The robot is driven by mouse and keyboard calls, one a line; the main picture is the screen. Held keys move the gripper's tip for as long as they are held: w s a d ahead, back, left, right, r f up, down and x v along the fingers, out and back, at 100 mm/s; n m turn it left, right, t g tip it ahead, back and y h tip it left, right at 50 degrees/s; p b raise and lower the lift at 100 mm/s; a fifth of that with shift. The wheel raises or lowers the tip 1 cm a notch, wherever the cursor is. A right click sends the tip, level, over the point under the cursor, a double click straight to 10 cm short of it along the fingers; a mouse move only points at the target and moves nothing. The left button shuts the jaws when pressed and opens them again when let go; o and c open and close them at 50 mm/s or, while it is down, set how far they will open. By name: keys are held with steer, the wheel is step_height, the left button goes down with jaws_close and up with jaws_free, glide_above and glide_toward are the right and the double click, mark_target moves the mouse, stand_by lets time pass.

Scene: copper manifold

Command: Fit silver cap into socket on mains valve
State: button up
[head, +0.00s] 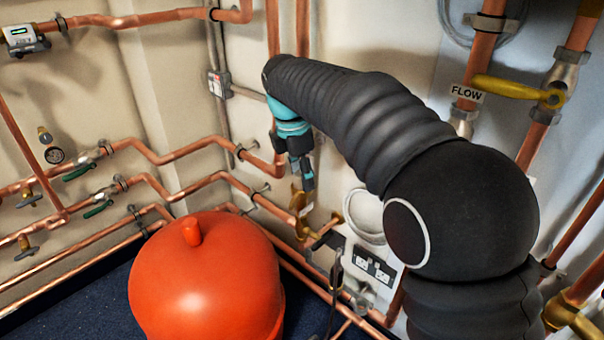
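My gripper (307,183) is at the end of my black-sleeved arm, just below its teal wrist, pointing down near the wall corner. It is small and partly dark in this view, so I cannot tell whether its fingers are open or shut. A brass valve (299,201) on the copper pipework is just below and slightly left of my gripper; it may be the mains valve, but no label shows. I cannot tell whether they touch. I cannot make out the silver cap or the socket.
A large red-orange vessel (205,285) stands in front, left of the valve. Copper pipes (190,187) run along both walls. A double wall socket (373,266) and a coiled white cable (364,215) are right of the valve. A yellow-handled valve (515,88) is at upper right.

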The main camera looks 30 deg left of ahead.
steer(key=shift+o, duration=0.6)
step_height(320, 180, up, 12)
steer(key=s+a, duration=0.1)
steer(key=shift+s, duration=0.2)
stand_by(0.5)
